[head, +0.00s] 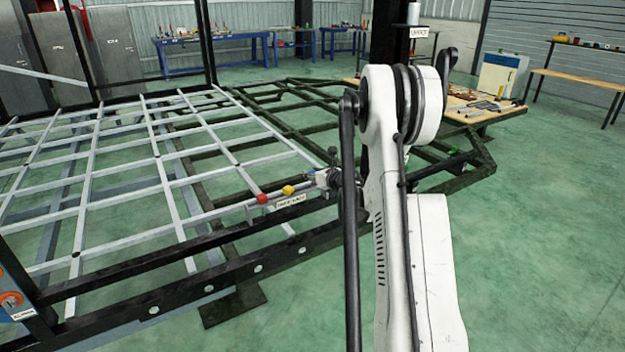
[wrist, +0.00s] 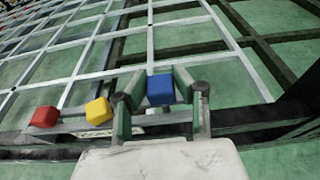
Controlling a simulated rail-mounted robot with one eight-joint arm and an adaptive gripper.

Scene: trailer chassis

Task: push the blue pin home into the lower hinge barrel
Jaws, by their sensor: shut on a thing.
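The blue pin (wrist: 160,90) shows in the wrist view as a blue block-shaped head between the two fingers of my gripper (wrist: 158,96). The fingers are shut on it. In the head view my gripper (head: 326,178) is at the right end of the pin rack (head: 250,212), partly behind my arm. I cannot identify the lower hinge barrel in either view.
A red block-shaped head (head: 262,198) and a yellow one (head: 288,189) stand on the rack, left of my gripper. A black rail (head: 130,262) and grey grid frame (head: 100,165) lie close by. A black post with an "UPPER" label (head: 419,32) stands behind my arm.

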